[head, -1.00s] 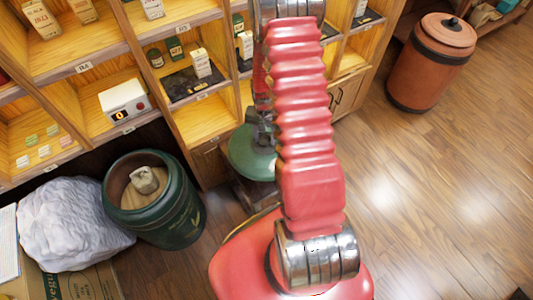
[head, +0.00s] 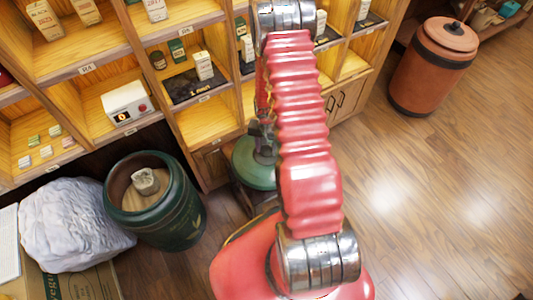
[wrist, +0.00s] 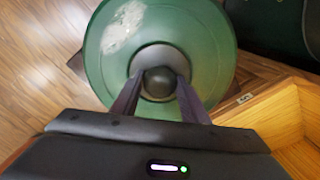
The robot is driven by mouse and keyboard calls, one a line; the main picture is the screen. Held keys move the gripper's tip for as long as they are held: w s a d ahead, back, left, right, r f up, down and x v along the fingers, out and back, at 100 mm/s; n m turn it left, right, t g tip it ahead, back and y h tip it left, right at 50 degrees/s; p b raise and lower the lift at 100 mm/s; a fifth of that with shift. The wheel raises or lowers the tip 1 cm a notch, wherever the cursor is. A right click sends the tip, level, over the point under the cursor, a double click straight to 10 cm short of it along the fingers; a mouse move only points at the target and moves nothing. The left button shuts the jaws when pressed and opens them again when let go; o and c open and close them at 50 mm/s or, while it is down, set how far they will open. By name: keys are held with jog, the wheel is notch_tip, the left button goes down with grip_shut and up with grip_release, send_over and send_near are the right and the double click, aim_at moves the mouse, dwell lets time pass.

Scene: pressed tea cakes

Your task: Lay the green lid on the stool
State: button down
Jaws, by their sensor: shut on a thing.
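The green lid (head: 247,172) is a round disc, partly behind my red arm in the head view. The wrist view shows the lid (wrist: 205,45) from above, with a pale worn patch at its upper left. My gripper (wrist: 160,82) is shut on the dark round knob in the lid's middle, one finger on each side. In the head view, a dark piece that looks like the stool (head: 241,197) shows just under the lid, mostly hidden. I cannot tell whether the lid touches it.
The open green jar (head: 187,205) holds a pale lump and stands left of the lid. A white sack (head: 75,222) lies beside it. The wooden shelf (head: 215,118) stands close behind the lid. A lidded terracotta jar (head: 425,75) stands at the back right. The floor on the right is clear.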

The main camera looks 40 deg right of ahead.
jog(key=shift+f, duration=2.05)
jog(key=c, duration=1)
grip_release()
jog(key=shift+c, duration=0.2)
jog(key=shift+r, duration=6)
jog(key=shift+r, duration=0.1)
